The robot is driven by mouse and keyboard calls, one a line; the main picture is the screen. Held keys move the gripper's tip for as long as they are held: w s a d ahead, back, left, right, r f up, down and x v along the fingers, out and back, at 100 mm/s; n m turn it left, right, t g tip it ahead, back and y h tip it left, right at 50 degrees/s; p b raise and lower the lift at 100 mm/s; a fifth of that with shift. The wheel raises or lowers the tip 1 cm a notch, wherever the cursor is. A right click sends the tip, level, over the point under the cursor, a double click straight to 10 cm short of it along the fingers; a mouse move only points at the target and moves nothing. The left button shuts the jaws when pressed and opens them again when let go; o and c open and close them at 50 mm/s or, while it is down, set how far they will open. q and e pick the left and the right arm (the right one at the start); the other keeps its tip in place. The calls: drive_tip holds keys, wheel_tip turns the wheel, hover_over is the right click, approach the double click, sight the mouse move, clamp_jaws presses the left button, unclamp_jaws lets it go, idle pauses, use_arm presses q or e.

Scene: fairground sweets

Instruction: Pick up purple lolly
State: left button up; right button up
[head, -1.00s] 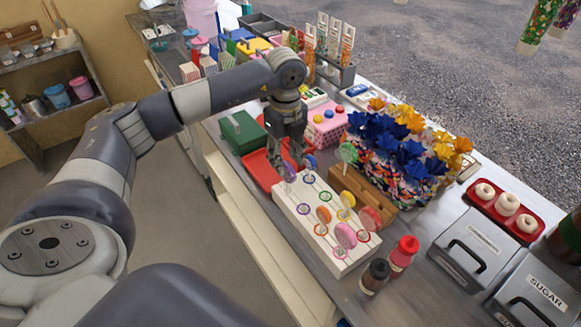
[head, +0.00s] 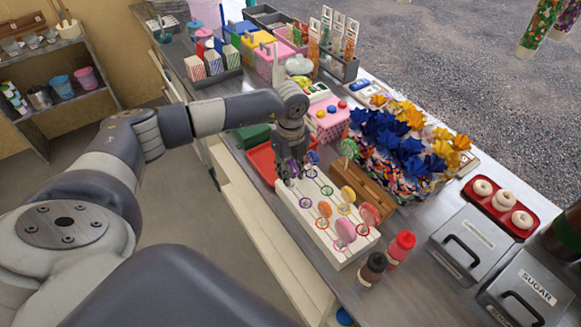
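The purple lolly (head: 292,167) stands at the far left end of a white lolly stand (head: 334,253) with coloured rings. My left gripper (head: 292,164) is low over that end, its fingers pointing down around the purple lolly and partly hiding it. It is too small to tell whether the fingers touch or clamp the lolly. A blue lolly (head: 313,157) stands close beside the fingers. Orange (head: 325,210), yellow (head: 348,195), pink (head: 345,230) and red (head: 369,214) lollies stand nearer on the stand. My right gripper is not in view.
A red tray (head: 261,160) lies left of the stand. Red (head: 401,246) and dark (head: 372,268) bottles stand at the near end.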

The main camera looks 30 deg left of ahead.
use_arm(q)
clamp_jaws()
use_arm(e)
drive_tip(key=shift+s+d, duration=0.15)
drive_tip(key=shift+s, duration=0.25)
use_arm(q)
drive_tip(key=shift+r, duration=0.1)
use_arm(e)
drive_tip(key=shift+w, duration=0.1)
use_arm(q)
drive_tip(key=shift+r, duration=0.25)
wheel_tip(320, 180, up, 8)
drive_tip(key=b, duration=0.3)
drive_tip(key=shift+r, duration=0.7)
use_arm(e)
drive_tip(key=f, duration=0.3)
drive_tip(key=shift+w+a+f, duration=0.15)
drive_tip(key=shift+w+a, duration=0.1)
